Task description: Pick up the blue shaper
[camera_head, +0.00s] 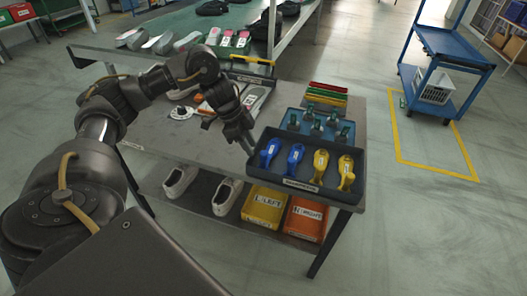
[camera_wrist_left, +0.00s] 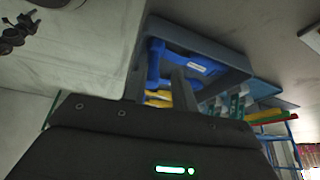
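A dark tray (camera_head: 300,186) on the table's near right corner holds two blue shapers on its left, a left one (camera_head: 270,153) and a right one (camera_head: 294,158). Two yellow shapers (camera_head: 320,165) lie beside them. My left gripper (camera_head: 247,145) is at the tray's left edge, near the left blue shaper. In the left wrist view, the left gripper (camera_wrist_left: 160,88) has its fingers apart with nothing clearly held. A blue shaper (camera_wrist_left: 195,65) shows beyond the fingers there, with another blue one to its left. My right gripper is not in view.
Behind the tray, a blue holder with several green-topped items (camera_head: 317,124) and colored strips (camera_head: 327,92) stand on the table. Yellow (camera_head: 264,206) and orange (camera_head: 305,219) bins and white shoes (camera_head: 227,196) are on the lower shelf. A blue cart (camera_head: 440,50) stands far right.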

